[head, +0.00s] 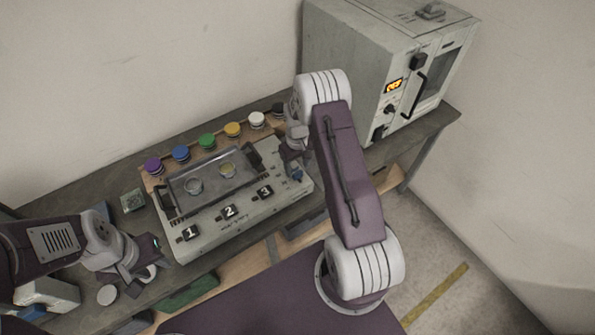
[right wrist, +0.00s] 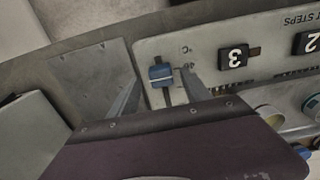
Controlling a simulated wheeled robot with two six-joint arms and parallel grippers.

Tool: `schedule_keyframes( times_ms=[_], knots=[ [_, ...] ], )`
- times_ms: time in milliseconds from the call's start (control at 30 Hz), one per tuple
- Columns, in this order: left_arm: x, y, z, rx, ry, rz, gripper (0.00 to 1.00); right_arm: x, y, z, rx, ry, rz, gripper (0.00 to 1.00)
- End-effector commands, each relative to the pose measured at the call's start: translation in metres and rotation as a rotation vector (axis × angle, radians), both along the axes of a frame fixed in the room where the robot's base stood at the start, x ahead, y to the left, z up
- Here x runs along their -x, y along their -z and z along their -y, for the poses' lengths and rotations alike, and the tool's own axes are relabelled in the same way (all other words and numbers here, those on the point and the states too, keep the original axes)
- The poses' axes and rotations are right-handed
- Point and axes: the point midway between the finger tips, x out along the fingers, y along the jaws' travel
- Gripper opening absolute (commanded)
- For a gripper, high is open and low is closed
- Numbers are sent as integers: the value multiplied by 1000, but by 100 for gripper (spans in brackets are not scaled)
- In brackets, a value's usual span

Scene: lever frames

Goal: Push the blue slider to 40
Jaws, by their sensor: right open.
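The blue slider (head: 297,176) sits at the right end of the grey control panel (head: 222,226). My right gripper (head: 296,158) is over that end of the panel. In the right wrist view the open fingers of my right gripper (right wrist: 160,80) lie on either side of the slider; contact is not clear. My left gripper (head: 150,262) is at the panel's front left corner, its jaw state unclear.
Numbered black switches 1 (head: 191,233), 2 (head: 229,211) and 3 (head: 265,191) line the panel front. An oven (head: 350,60) with a lit display stands at the back right.

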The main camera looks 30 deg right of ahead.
Motion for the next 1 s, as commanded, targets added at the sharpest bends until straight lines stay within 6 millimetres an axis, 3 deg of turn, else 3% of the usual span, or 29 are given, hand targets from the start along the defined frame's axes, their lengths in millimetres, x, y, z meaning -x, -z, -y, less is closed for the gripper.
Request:
schedule_keyframes(
  times_ms=[133,300,900,1000],
  knots=[
    [0,12,0,0,0,0,36,-1,-32,1,1,1,5,56],
    [0,15,0,0,0,0,36,1,-57,2,-1,1,1,56],
    [0,17,0,0,0,0,36,-2,-63,-3,0,-12,7,56],
    [0,23,0,0,0,0,36,-18,-92,-18,17,-54,79,56]
  ],
)
